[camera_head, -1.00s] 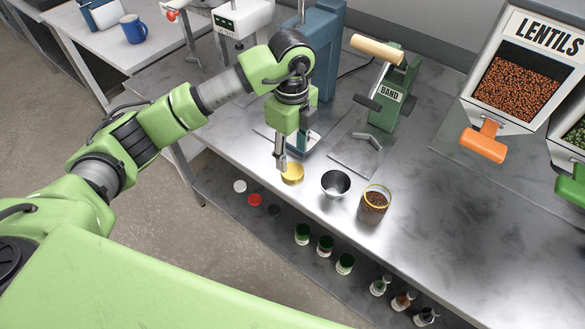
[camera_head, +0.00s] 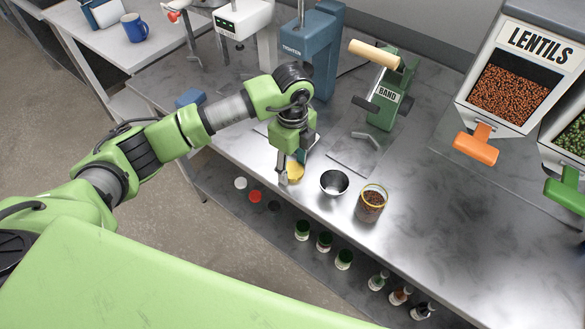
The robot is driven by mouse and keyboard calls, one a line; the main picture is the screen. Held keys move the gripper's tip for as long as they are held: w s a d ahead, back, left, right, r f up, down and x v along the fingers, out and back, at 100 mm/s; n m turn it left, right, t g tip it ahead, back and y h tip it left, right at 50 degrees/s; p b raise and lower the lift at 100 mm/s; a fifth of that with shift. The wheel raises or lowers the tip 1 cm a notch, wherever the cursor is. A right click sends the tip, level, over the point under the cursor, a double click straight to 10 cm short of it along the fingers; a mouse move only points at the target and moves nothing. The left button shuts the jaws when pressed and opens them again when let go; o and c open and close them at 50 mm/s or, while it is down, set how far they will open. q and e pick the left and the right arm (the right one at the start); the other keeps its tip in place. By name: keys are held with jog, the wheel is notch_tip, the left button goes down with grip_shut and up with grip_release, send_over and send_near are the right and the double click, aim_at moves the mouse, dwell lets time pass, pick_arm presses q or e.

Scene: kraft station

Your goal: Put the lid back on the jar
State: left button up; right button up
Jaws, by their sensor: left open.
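A gold lid (camera_head: 296,172) lies on the metal table near its front edge, partly hidden by my left gripper. The jar (camera_head: 371,206), glass with a yellow rim and brown-red contents, stands upright and open to the right. My left gripper (camera_head: 284,179) points down at the near-left side of the lid. It is open; whether a finger touches the lid I cannot tell. My right gripper is out of view.
A steel cup (camera_head: 334,183) stands between lid and jar. Behind are a blue press (camera_head: 320,50) and a green band device (camera_head: 388,95). A lentil dispenser (camera_head: 508,90) hangs at right. Several small jars (camera_head: 324,241) and loose caps (camera_head: 255,196) sit on a lower shelf.

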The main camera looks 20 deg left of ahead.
aim_at(293, 169)
pick_arm(q)
jog(key=shift+c, duration=0.5)
jog(key=c, duration=0.3)
jog(key=shift+r, duration=0.2)
jog(key=shift+r+b, duration=0.25)
jog(key=shift+b, duration=0.1)
notch_tip(293, 169, up, 2)
jog(key=shift+r+b, duration=0.1)
jog(key=shift+b, duration=0.7)
jog(key=s+d+r+b, duration=0.2)
jog(key=s+r, duration=0.8)
jog(key=s, duration=0.4)
